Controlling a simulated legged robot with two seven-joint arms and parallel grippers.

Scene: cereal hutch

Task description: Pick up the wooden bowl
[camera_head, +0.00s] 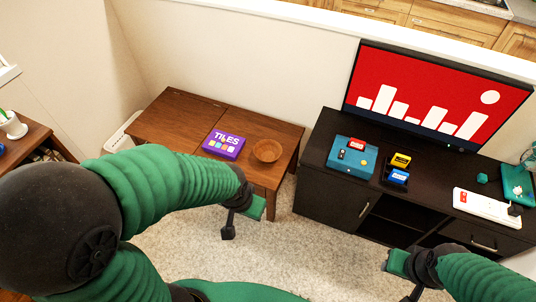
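The wooden bowl (267,151) is small, round and brown. It stands upright and looks empty on the right part of the brown wooden hutch top (180,108), against the back wall side of the room. My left gripper (243,219) is in front of the hutch and below the bowl in the picture, apart from it. Its fingers are spread and nothing is between them. My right gripper (404,280) is at the lower right, in front of the dark cabinet and far from the bowl. It looks open and empty.
A purple TILES box (224,145) lies just left of the bowl. A dark cabinet (325,143) stands to the right with a television (440,95), a blue box (352,157), yellow and blue cartridges (399,161) and a white console (487,207). Carpet (310,246) lies clear between.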

